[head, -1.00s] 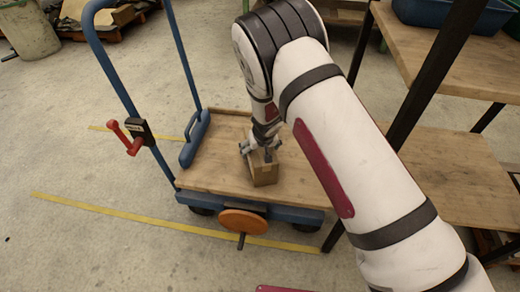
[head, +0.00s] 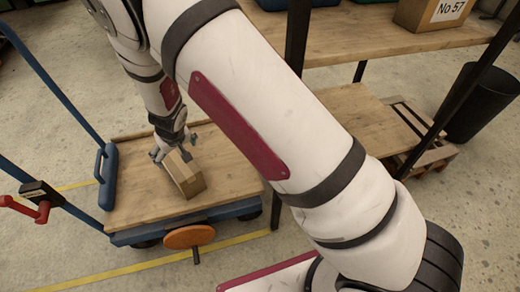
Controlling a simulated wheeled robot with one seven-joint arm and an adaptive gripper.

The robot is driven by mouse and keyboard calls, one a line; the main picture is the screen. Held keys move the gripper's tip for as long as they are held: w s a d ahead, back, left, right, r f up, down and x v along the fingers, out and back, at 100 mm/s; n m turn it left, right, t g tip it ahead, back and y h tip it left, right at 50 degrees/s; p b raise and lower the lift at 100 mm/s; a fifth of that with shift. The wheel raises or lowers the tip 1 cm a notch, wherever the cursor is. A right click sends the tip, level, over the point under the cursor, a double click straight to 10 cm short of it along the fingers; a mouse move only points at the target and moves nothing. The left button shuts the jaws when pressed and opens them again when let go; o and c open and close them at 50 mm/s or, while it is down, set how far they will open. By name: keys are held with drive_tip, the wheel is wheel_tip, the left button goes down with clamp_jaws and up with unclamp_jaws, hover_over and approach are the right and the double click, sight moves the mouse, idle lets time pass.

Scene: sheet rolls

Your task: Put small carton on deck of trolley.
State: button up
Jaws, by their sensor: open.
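The small carton (head: 186,178) is a brown box standing on the wooden deck (head: 140,199) of the blue trolley. My gripper (head: 175,152) is just above and behind the carton, at its far upper side, with its fingers spread. The jaws are open. I cannot tell whether a fingertip still touches the carton. My white arm reaches in from the lower right and hides part of the deck's right side.
The trolley has a blue handle frame with a red lever (head: 42,208) at left and an orange disc (head: 190,237) in front. A wooden shelf rack (head: 350,118) stands at right, near a black bin (head: 481,105). Yellow floor lines pass under the trolley.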

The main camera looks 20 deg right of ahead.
drive_tip(key=s+d+r+g+y, duration=0.1)
drive_tip(key=s+d+r, duration=0.3)
drive_tip(key=r, duration=0.5)
drive_tip(key=s+d+r+m+g+y, duration=0.1)
drive_tip(key=s+d+r, duration=0.1)
drive_tip(key=s+r, duration=0.55)
drive_tip(key=s+d+r+y, duration=0.1)
drive_tip(key=s+d+r, duration=0.2)
drive_tip(key=r, duration=0.8)
drive_tip(key=s+d+r+m+h, duration=0.1)
drive_tip(key=s+d, duration=0.4)
drive_tip(key=s, duration=0.4)
drive_tip(key=s+d+r+m+g+h, duration=0.1)
drive_tip(key=s+d+h, duration=0.1)
drive_tip(key=s+d, duration=0.4)
drive_tip(key=s+d+r+m+g+h, duration=0.1)
drive_tip(key=s+d, duration=0.5)
drive_tip(key=s, duration=0.6)
drive_tip(key=shift+s+r+m+h, duration=0.2)
drive_tip(key=shift+r+m+h, duration=0.1)
drive_tip(key=shift+r, duration=0.25)
